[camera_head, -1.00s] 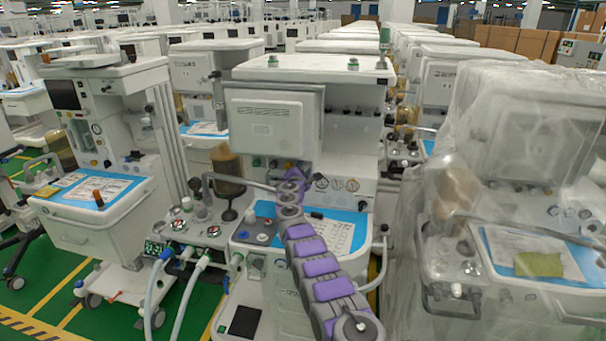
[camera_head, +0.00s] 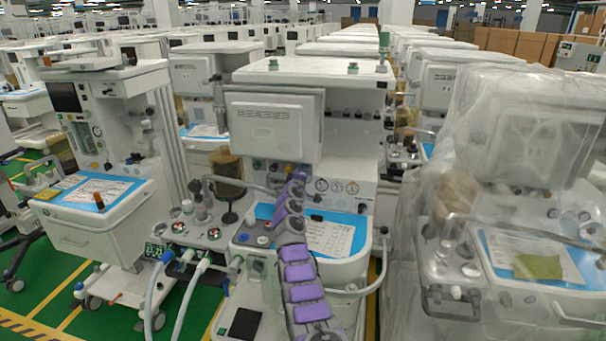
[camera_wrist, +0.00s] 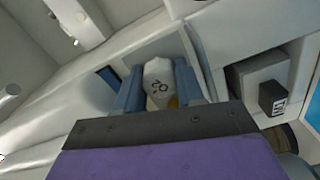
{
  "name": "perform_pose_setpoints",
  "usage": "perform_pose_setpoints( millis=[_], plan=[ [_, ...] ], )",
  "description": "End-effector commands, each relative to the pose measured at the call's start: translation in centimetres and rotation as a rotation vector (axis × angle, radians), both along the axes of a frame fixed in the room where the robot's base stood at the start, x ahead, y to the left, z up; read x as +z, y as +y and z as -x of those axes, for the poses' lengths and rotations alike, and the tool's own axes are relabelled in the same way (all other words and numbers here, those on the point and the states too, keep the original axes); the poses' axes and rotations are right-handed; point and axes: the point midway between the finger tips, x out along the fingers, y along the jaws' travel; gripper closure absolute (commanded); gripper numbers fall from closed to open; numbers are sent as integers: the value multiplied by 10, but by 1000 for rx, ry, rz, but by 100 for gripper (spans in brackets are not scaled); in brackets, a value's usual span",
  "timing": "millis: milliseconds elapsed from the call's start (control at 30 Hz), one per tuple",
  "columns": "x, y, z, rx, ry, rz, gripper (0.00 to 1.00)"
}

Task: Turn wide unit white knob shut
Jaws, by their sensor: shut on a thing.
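The wide unit (camera_head: 300,75) stands in the middle of the head view, a white cart with a large panel, a gauge row and a blue-topped work surface. In the wrist view, the white knob (camera_wrist: 158,82) has dark markings on its face and sits against the pale panel. My gripper (camera_wrist: 158,68) has one blue finger on each side of the knob and is shut on it. In the head view my purple and grey arm reaches up to the unit's front below the large panel. It hides the knob and the fingers there.
A dark block with a labelled face (camera_wrist: 272,98) juts out right of the knob in the wrist view. A plastic-wrapped cart (camera_head: 520,150) stands close on the right, another cart (camera_head: 95,205) on the left. Hoses (camera_head: 180,290) hang at front left.

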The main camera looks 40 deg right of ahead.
Motion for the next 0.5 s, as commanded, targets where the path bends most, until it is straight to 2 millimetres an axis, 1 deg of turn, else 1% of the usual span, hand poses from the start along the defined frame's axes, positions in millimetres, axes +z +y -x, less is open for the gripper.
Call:
perform_pose_setpoints(
  millis=[33, 300, 500],
  plan=[
    [-9, 0, 0, -4, -24, -35, 93],
    [-9, -2, 0, -5, -200, -186, 93],
    [-10, -3, 0, -5, -297, -268, 93]
  ],
)
